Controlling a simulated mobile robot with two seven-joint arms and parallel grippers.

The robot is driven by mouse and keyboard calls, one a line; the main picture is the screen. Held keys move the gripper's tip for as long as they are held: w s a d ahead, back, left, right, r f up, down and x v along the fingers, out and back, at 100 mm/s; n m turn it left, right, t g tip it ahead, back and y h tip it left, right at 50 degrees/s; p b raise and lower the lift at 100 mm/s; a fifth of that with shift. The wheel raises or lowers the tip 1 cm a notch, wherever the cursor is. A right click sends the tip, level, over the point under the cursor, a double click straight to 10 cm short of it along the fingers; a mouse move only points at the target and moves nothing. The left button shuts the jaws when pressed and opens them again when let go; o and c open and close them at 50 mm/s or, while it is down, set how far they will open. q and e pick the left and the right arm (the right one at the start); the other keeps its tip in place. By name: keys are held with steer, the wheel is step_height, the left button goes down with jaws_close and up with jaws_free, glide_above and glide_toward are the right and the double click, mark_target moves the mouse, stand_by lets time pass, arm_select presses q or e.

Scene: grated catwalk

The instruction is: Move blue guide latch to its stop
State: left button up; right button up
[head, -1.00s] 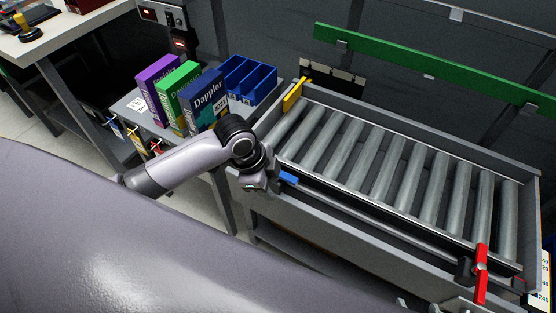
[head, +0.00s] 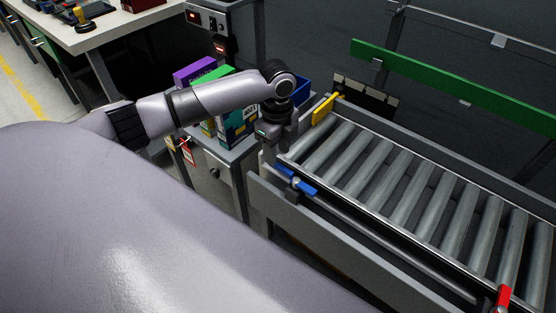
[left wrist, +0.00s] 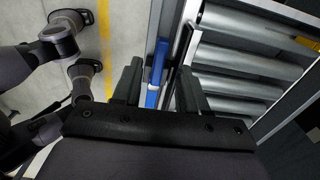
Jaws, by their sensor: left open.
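The blue guide latch (head: 300,182) sits on the rail along the near side of the roller conveyor (head: 262,195), near its left end. My left gripper (head: 270,153) is open, just beyond and left of the latch in the head view, with its fingers pointing down. In the left wrist view the blue latch (left wrist: 155,76) shows as a narrow upright strip between the two open fingers (left wrist: 160,88), nearer the left finger. I cannot tell whether a finger touches it. The stop is not clearly identifiable. My right gripper is not in view.
A yellow piece (head: 326,109) stands at the conveyor's far left corner and a red lever (head: 502,299) at its near right. Boxes (head: 238,120) and a blue bin (head: 302,90) are on a side table behind my left arm. A green rail (head: 450,72) runs along the back.

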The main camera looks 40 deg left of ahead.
mark_target(292, 177)
arm_select(q)
steer(key=shift+f, duration=2)
jaws_close()
steer(key=shift+r, duration=0.1)
